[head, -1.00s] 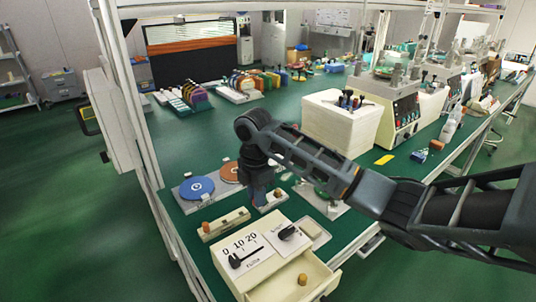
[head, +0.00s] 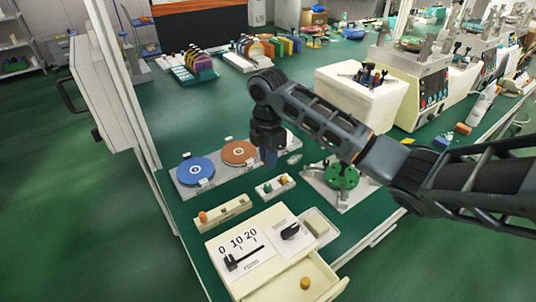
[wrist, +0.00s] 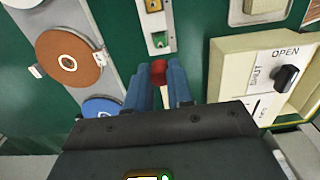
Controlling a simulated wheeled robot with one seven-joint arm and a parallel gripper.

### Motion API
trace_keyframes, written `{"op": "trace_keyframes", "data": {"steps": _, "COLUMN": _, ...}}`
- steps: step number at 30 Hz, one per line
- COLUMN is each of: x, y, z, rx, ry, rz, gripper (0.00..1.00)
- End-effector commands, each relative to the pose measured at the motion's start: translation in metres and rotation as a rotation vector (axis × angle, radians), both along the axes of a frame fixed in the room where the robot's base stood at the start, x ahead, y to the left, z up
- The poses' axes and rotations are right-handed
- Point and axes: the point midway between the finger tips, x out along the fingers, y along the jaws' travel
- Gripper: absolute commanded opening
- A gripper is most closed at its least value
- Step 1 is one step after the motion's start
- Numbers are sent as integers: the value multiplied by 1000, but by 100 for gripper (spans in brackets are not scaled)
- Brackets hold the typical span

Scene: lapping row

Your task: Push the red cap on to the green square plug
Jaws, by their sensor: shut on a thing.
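My gripper (wrist: 158,85) has blue fingers and is shut on a red cap (wrist: 158,70), which shows between the fingertips in the wrist view. The green square plug (wrist: 160,41) stands in a narrow pale block (wrist: 146,24), just beyond the cap in that picture; the two look apart. The cap cannot be made out clearly in the head view.
An orange plug (wrist: 153,5) shares the block. Blue (head: 195,170) and orange-brown (head: 239,153) discs lie on a grey plate behind. A cream box with a dial (head: 290,231) and open drawer (head: 318,272) is in front. A green disc fixture (head: 340,176) stands to the right.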

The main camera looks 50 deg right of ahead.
Motion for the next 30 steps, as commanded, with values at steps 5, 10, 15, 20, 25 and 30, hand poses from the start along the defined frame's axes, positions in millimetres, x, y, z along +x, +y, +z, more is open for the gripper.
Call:
{"op": "trace_keyframes", "data": {"steps": 5, "x": 0, "y": 0, "z": -15, "rx": 1, "ry": 1, "rz": -1, "gripper": 0}}
{"op": "trace_keyframes", "data": {"steps": 10, "x": 0, "y": 0, "z": -31, "rx": 1, "ry": 2, "rz": 0, "gripper": 0}}
{"op": "trace_keyframes", "data": {"steps": 15, "x": 0, "y": 0, "z": -45, "rx": 1, "ry": 1, "rz": 0, "gripper": 0}}
{"op": "trace_keyframes", "data": {"steps": 20, "x": 0, "y": 0, "z": -55, "rx": 0, "ry": 0, "rz": -1, "gripper": 0}}
{"op": "trace_keyframes", "data": {"steps": 25, "x": 0, "y": 0, "z": -58, "rx": 0, "ry": 0, "rz": 0, "gripper": 0}}
{"op": "trace_keyframes", "data": {"steps": 30, "x": 0, "y": 0, "z": -58, "rx": 0, "ry": 0, "rz": 0, "gripper": 0}}
